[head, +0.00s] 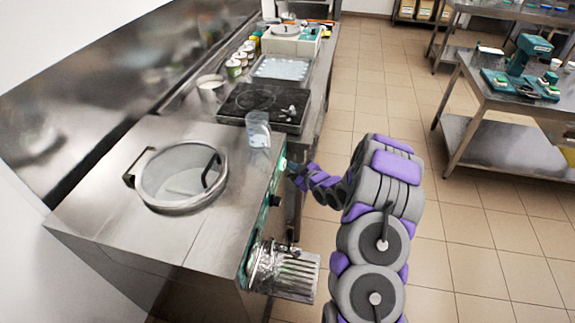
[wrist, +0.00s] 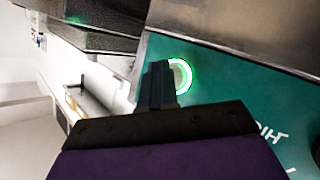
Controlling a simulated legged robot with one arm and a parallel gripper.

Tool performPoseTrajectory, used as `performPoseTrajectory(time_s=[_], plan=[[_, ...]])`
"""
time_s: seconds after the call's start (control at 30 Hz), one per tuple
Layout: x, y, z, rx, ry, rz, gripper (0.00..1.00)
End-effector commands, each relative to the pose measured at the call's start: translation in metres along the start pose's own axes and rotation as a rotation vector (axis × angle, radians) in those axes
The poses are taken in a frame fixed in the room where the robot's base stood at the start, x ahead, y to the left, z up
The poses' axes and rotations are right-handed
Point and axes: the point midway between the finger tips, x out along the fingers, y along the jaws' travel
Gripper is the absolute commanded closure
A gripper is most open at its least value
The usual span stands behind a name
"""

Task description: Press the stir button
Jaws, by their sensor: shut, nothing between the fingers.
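The batch freezer (head: 120,205) stands at the left with a round clear lid on top. Its teal front panel (wrist: 225,90) fills the right of the wrist view. A round button with a glowing green ring (wrist: 184,75) sits on that panel, and a lit spot at the panel's top end shows in the head view (head: 282,163). My gripper (wrist: 160,72) is shut and empty, its fingertips over the left part of the ring. In the head view my gripper (head: 293,172) is close to the panel's upper end. I cannot tell whether the fingertips touch the button.
A clear cup (head: 258,130) stands on the freezer's edge near the panel. A metal spout and tray (head: 290,275) stick out below. A black cooktop (head: 265,106) is behind. A steel table (head: 510,145) is at right, with open tiled floor between.

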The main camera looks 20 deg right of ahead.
Motion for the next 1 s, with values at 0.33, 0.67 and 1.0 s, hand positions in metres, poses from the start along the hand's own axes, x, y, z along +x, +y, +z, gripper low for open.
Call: performPoseTrajectory(time_s=[0.33, 0.67, 1.0], plan=[[0.0031, -0.0034, -0.0054, -0.003, 0.003, -0.001, 1.00], [-0.0014, -0.0013, -0.0045, -0.004, 0.003, -0.001, 1.00], [-0.0035, 0.0008, -0.0011, -0.002, 0.002, -0.001, 1.00]])
